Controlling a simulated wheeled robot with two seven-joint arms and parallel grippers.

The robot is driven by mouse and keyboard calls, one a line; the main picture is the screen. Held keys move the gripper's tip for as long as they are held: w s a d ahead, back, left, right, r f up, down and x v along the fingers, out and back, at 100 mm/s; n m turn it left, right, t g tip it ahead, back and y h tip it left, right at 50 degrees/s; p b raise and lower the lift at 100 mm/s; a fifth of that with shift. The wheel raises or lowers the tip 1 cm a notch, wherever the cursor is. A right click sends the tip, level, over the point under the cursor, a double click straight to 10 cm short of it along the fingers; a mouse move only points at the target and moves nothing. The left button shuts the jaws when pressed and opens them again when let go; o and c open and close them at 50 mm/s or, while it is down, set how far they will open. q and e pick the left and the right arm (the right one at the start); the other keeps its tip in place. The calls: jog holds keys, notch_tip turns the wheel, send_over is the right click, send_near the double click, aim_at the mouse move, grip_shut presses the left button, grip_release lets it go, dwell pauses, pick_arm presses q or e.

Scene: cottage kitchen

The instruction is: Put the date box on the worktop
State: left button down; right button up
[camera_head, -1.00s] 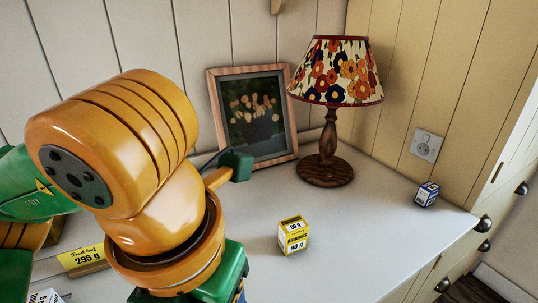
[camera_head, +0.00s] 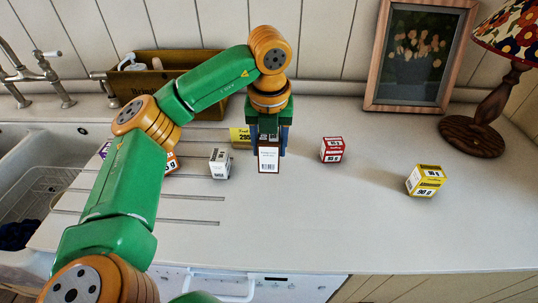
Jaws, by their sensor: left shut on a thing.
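My left gripper (camera_head: 269,143) points down over the worktop (camera_head: 330,225) and is shut on a small box (camera_head: 268,160). The box has a white face with a barcode towards me and brown edges. I cannot read its name, so I cannot confirm from the print that it is the date box. It is upright between the fingers; whether its base touches the worktop I cannot tell. The worktop is pale and runs from the sink to the lamp. My right gripper is not in view.
A white box (camera_head: 220,163) and a yellow label or pack (camera_head: 240,137) are left of the held box. A red box (camera_head: 332,149) and yellow box (camera_head: 426,180) stand right. Picture frame (camera_head: 417,54), lamp (camera_head: 480,115), wooden crate (camera_head: 165,75) and sink (camera_head: 30,180) surround. The front middle is clear.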

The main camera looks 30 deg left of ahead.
pick_arm(q)
jog(key=f, duration=0.2)
jog(key=w+a+f+p, duration=0.1)
jog(key=f+p, duration=0.1)
jog(key=f, duration=0.1)
jog(key=shift+w+a+f, duration=0.25)
jog(key=shift+a+f, duration=0.05)
jog(key=shift+a, duration=0.05)
jog(key=shift+f, duration=0.15)
jog(key=shift+f+b, duration=0.2)
jog(key=shift+b, duration=0.2)
jog(key=shift+c, duration=1.2)
grip_release()
jog(key=shift+r, duration=0.1)
jog(key=shift+r, duration=0.1)
jog(key=r, duration=0.4)
jog(key=s+r, duration=0.1)
jog(key=r, duration=0.3)
jog(key=d+r, duration=0.1)
jog(key=r, duration=0.3)
jog(key=shift+s, duration=0.3)
